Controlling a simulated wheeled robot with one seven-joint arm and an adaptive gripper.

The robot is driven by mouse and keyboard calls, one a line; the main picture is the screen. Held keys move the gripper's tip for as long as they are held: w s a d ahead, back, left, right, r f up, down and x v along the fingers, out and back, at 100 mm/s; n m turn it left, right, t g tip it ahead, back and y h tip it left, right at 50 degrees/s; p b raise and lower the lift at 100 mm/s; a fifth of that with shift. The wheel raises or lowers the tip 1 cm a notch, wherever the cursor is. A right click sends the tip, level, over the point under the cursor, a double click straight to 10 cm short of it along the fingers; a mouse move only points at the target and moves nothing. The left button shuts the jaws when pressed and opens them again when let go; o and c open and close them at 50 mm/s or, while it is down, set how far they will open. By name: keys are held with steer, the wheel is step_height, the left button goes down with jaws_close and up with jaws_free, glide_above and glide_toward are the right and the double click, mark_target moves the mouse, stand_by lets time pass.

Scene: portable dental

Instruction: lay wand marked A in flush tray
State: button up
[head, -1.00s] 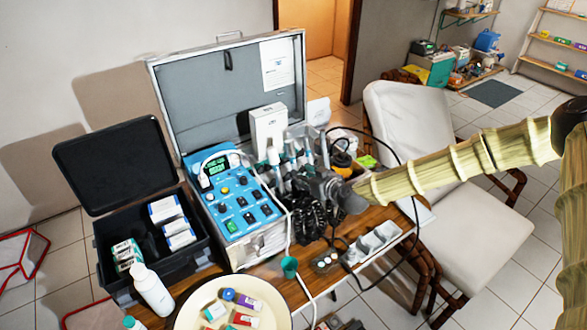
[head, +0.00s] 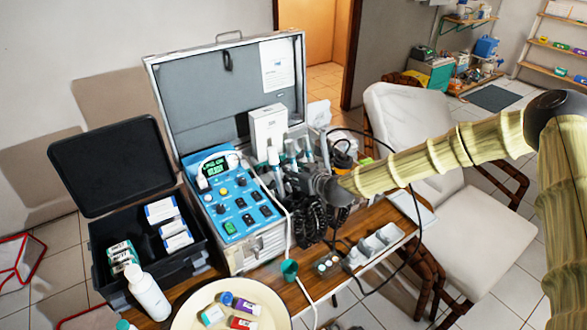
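My gripper (head: 297,184) is a dark shape at the end of my arm, at the right side of the open equipment case. It reaches in among several upright wands with pale and teal tops (head: 274,156). The fingers blend with the wands and black coiled cords, so I cannot tell whether they are open or hold anything. No letter A is readable on any wand. A pale grey tray with hollows (head: 374,246) lies at the table's front right edge. I cannot tell whether it is the flush tray.
A blue control panel (head: 235,204) fills the case's left part. A black box (head: 190,262) with cartons stands left of it. A round cream tray (head: 265,292) with coloured vials, a white bottle (head: 149,294) and a green cup (head: 289,269) are in front. A white chair (head: 470,220) stands at right.

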mark_target(293, 151)
jaws_close()
steer(key=shift+r, duration=0.1)
steer(key=shift+w+a+r+p, duration=0.25)
steer(key=shift+w+r+p, duration=0.1)
steer(key=shift+r, duration=0.8)
steer(key=shift+w+a+r+p, duration=0.3)
steer(key=shift+w+r+p, duration=0.1)
steer(key=shift+r, duration=0.7)
steer(key=shift+w+a+r+p, duration=0.25)
steer(key=shift+w+r+p, duration=0.1)
steer(key=shift+r, duration=0.8)
